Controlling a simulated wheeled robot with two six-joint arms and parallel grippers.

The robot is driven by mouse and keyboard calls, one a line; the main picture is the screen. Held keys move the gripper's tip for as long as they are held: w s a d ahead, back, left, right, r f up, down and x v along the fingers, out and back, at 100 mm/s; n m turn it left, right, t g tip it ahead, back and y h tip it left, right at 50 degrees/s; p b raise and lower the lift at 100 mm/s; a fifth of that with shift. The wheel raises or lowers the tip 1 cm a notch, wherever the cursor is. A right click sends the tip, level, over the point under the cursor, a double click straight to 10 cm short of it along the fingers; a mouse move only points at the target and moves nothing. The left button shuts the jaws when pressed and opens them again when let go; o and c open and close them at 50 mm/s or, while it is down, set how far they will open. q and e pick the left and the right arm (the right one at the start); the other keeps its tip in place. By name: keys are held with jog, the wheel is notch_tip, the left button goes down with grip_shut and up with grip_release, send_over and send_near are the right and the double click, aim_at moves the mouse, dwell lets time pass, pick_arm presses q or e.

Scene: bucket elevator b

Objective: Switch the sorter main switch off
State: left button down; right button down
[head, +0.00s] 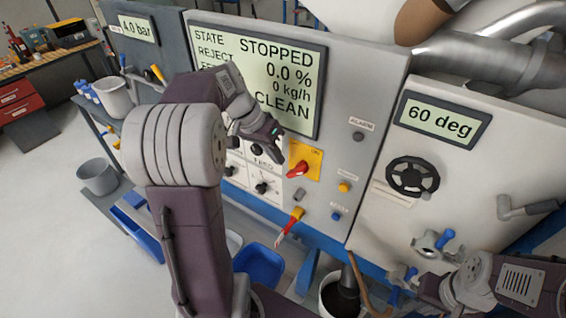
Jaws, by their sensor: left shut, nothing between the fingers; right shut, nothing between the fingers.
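A red rotary handle (298,170) sits on a yellow plate (314,158) on the grey sorter panel, and looks like the main switch. The handle points down to the left; small lettering on the plate's upper part seems to read ON. My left gripper (279,151) is shut and empty, just up and left of the handle, apparently apart from it. The display (262,72) above reads STOPPED, 0.0 %, 0 kg/h and CLEAN; my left arm covers part of it. My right gripper (430,291) is shut and empty at the lower right, away from the switch.
Black knobs (260,188) sit left of the switch, partly behind my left arm. A yellow button (344,187) and a blue button (336,215) are to its right. A red-handled tool (291,225) hangs below. A black handwheel (412,177) is on the right panel.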

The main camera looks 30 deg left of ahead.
aim_at(301, 168)
pick_arm(q)
jog(key=shift+s+d+f, duration=0.1)
jog(key=shift+d+f, duration=0.9)
jog(key=shift+d, duration=0.05)
jog(key=shift+a+f, duration=0.1)
jog(key=shift+a, duration=0.05)
jog(key=shift+f+h, duration=0.1)
jog(key=shift+h, duration=0.4)
